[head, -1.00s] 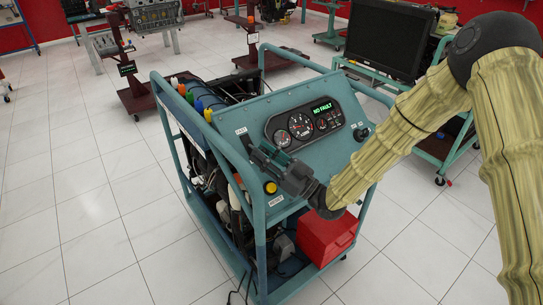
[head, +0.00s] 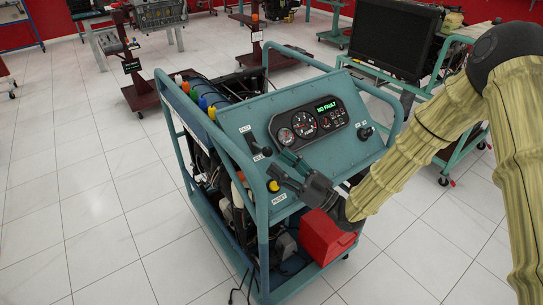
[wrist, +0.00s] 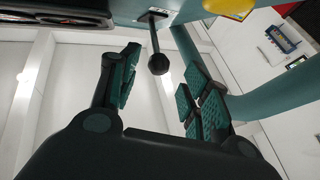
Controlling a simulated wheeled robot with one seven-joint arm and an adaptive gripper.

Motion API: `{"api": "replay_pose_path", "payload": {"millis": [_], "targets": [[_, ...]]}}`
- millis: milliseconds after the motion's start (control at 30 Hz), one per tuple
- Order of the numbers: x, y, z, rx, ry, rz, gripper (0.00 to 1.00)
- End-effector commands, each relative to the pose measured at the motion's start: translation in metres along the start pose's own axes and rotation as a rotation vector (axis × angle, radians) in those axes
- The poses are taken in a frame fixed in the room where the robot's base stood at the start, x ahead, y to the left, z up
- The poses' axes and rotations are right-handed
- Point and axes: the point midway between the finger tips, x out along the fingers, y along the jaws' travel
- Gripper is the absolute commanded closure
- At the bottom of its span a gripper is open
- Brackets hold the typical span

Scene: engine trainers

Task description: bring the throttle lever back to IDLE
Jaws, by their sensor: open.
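The throttle lever (head: 262,152) stands at the left side of the sloping teal control panel (head: 345,152), near a white label at the panel's left edge. In the wrist view it is a thin rod with a black ball knob (wrist: 158,64), seen between my two fingers. My gripper (head: 282,164) is open and empty, just to the lower right of the lever in the head view. The fingers appear apart from the knob; the exact depth gap is hard to tell. The label wording by the lever is too small to read surely.
A yellow button (head: 273,186) is close below my gripper. A gauge cluster (head: 308,122) reading NO FAULT and a black knob (head: 365,132) are on the panel. Teal frame rails (head: 262,235) surround the trainer. A red box (head: 325,238) sits low at the front. Floor to the left is clear.

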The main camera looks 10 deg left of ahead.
Motion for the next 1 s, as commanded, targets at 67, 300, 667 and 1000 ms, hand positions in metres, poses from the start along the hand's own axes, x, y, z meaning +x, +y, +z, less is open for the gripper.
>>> {"api": "replay_pose_path", "payload": {"millis": [67,300,667,1000], "targets": [[-0.016,0.000,0.001,0.001,-0.001,0.002,0.53],[-0.051,0.000,0.000,0.001,-0.001,0.001,0.53],[-0.066,-0.001,0.001,0.001,-0.001,-0.001,0.53],[-0.065,-0.001,0.001,0.001,-0.001,-0.001,0.53]]}}
